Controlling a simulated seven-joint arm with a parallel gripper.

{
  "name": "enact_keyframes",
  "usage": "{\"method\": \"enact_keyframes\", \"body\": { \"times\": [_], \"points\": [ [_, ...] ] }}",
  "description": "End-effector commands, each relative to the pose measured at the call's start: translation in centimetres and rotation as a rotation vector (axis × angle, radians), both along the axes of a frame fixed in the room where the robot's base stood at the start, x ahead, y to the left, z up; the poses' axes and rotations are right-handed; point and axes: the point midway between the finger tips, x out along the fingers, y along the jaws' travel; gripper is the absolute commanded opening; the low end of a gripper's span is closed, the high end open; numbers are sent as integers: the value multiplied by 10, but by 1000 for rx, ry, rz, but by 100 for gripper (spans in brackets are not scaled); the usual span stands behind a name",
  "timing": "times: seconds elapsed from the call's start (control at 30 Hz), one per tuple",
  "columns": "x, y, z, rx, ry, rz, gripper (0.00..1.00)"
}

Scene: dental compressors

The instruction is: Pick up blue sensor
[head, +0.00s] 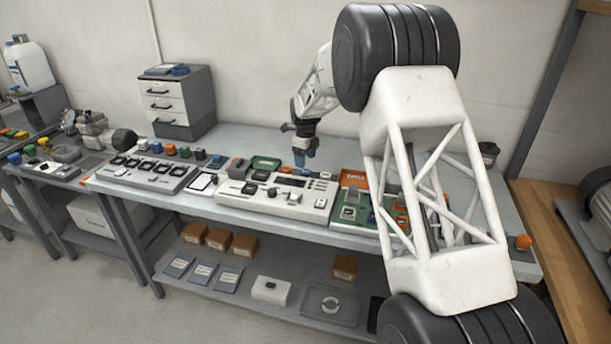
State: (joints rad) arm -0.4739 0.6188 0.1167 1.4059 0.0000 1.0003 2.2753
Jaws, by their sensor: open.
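My gripper (300,152) is small in the head view, pointing down over the back middle of the grey workbench (345,150). It is open. A blue part (306,144) shows at its lower end; I cannot tell whether this belongs to the fingers or is a blue sensor at them. A small blue block (157,147) stands in the row of coloured parts at the back left of the bench. A darker blue piece (217,161) lies nearer the middle. Which blue piece is the sensor is too small to tell.
A white fixture panel (310,213) lies below my gripper in the picture, with a grey panel (180,185) to its left. A green circuit board (353,214) and orange parts lie right, partly behind my arm. A drawer cabinet (200,105) stands at the back left.

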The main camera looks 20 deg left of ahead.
Motion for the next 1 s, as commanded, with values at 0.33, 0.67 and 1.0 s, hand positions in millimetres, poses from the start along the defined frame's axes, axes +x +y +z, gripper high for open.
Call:
{"method": "enact_keyframes", "body": {
  "times": [0.33, 0.67, 1.0],
  "points": [
    [0, 0, -6, 0, 0, 0, 71],
    [0, 0, -22, -1, 1, 0, 71],
    [1, 0, -55, 0, 0, 0, 71]
  ]
}}
